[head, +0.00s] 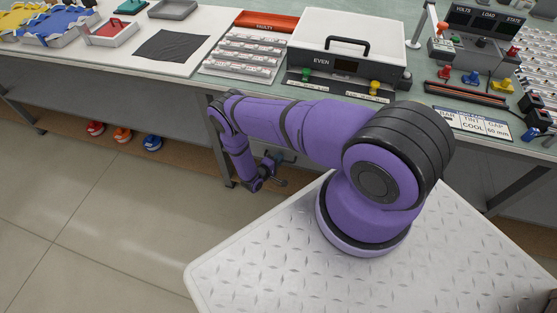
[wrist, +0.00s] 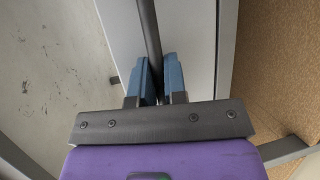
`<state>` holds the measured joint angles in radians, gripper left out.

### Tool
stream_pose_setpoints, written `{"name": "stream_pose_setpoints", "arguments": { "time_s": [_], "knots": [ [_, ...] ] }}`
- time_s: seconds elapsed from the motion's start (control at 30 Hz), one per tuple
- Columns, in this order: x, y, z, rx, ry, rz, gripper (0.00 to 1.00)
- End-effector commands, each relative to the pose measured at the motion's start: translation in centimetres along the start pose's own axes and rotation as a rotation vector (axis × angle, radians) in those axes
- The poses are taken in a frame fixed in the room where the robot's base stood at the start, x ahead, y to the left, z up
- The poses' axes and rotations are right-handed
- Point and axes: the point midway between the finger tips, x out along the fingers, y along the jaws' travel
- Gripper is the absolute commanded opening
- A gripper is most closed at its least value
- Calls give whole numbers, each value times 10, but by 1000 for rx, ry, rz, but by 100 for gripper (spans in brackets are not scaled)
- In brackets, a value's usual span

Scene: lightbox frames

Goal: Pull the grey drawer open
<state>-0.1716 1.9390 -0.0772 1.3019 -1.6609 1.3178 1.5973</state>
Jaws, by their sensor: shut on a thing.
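The grey drawer (wrist: 190,40) shows in the wrist view as a plain pale panel with a dark bar handle (wrist: 148,35) along it. My gripper (wrist: 158,80) has its blue fingers on either side of the handle and is shut on it. In the head view my gripper (head: 279,160) is low, below the front edge of the workbench (head: 180,82). The drawer is hidden there behind my arm and under the bench top, so I cannot tell how far it stands out.
A brown lower shelf (head: 180,148) holds red, orange and blue items at left. A grey bench leg (head: 222,160) stands left of my gripper. A white case (head: 350,45) sits on the bench above. The floor (head: 90,210) in front is clear.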

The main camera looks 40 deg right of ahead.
Motion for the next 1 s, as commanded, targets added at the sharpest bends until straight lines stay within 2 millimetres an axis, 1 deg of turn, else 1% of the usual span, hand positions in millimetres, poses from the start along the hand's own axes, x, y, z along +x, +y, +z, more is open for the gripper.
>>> {"name": "stream_pose_setpoints", "arguments": {
  "time_s": [0.13,0.27,0.37,0.7,0.9,1.0],
  "knots": [
    [-8,-2,3,-1,0,-1,0],
    [-25,-6,9,-2,3,0,0],
    [-44,-10,16,-2,6,0,0],
    [-119,-27,48,-1,5,0,0],
    [-154,-35,63,-1,4,-1,0],
    [-167,-38,68,0,3,-1,0]
  ]
}}
